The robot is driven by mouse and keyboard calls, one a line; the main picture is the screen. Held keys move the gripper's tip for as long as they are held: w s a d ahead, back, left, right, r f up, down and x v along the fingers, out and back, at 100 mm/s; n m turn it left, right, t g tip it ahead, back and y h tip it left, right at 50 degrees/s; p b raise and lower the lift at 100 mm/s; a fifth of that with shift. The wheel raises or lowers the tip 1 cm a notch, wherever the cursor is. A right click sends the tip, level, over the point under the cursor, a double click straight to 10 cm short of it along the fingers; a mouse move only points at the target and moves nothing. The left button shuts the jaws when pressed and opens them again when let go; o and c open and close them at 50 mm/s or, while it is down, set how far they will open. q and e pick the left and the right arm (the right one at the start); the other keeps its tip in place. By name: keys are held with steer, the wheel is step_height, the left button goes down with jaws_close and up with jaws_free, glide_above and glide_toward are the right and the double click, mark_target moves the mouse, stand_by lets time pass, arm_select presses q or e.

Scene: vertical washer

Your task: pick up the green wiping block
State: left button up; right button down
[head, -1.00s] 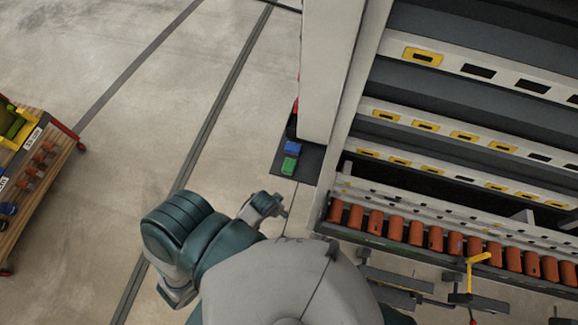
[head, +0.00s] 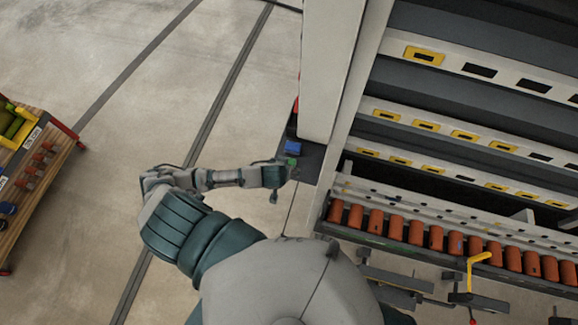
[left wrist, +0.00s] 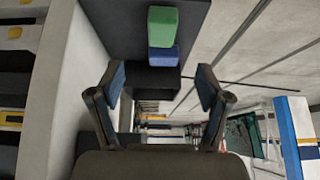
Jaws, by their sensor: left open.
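The green wiping block (left wrist: 162,27) lies on a dark grey shelf, at the top of the left wrist view. In the head view only a small part of the green block (head: 292,161) shows; my left gripper (head: 284,172) covers the rest. In the left wrist view my left gripper (left wrist: 160,87) is open, with its two fingers wide apart and nothing held. The green block is beyond the fingertips, not between them. My right gripper is in neither view.
A blue block (head: 292,147) sits right beside the green one on the dark shelf (head: 311,160). A tall pale post (head: 331,75) and a rack with orange rollers (head: 435,238) stand to the right. A wooden cart (head: 38,175) is at the far left, with open floor between.

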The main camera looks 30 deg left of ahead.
mark_target(290, 163)
arm_select(q)
steer(key=x, duration=0.6)
steer(key=shift+w+f, duration=0.2)
steer(key=shift+f, duration=0.1)
steer(key=x, duration=0.5)
steer(key=shift+w+a+f+b, duration=0.2)
steer(key=shift+a+f+b, duration=0.05)
steer(key=shift+f+b, duration=0.05)
steer(key=c, duration=1.3)
steer(key=shift+r, duration=0.15)
steer(key=shift+r, duration=0.65)
step_height(290, 163, up, 2)
steer(key=shift+s+d+r, duration=0.1)
steer(key=shift+s, duration=0.05)
steer(key=s+d+r, duration=0.1)
steer(key=s+d, duration=0.7)
steer(key=s, duration=0.5)
steer(key=shift+s+r+b, duration=0.2)
steer(key=shift+s+b, duration=0.05)
steer(key=shift+b, duration=0.05)
